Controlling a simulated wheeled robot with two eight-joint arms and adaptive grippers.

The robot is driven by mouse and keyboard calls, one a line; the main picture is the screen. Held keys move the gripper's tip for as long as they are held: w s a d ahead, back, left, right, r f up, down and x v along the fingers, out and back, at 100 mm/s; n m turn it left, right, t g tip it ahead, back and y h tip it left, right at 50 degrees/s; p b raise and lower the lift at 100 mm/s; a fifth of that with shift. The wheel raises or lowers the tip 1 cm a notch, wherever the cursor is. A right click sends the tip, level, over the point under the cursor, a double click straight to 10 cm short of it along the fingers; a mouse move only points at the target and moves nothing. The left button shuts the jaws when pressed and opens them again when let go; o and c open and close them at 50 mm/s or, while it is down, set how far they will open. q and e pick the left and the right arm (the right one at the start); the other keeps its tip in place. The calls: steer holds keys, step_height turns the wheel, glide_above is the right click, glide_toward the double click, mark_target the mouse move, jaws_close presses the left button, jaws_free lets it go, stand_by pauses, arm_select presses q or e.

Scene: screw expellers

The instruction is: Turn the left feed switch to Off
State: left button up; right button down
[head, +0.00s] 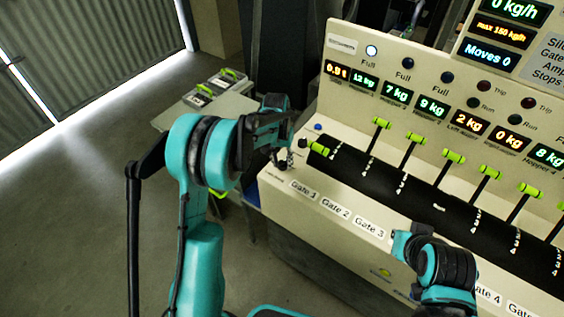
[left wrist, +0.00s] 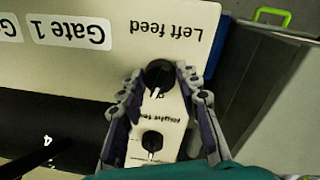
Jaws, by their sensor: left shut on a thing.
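The left feed switch (left wrist: 158,75) is a dark round knob with a white pointer line, upside down in the left wrist view. The label "Left feed" (left wrist: 165,31) is beside it. My left gripper (left wrist: 159,72) has one finger on each side of this knob and is shut on it. In the head view my left gripper (head: 283,150) reaches the left end of the cream panel and hides much of the knob. The similar right feed switch (left wrist: 152,141) sits between the finger bases, apart from them. My right gripper's fingers do not show.
Green-handled gate levers (head: 380,122) stand in a row along the black strip right of my left gripper. Gate labels (head: 335,208) run along the panel's front. A side table with small boxes (head: 225,80) stands behind at left. Open floor (head: 80,200) lies left.

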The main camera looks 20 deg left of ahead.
mark_target(280, 164)
arm_select(q)
steer(key=shift+n, duration=1.5)
steer(key=o, duration=1.2)
steer(key=shift+c, duration=0.2)
step_height(280, 164, up, 12)
steer(key=shift+a, duration=0.4)
steer(key=shift+s, duration=0.1)
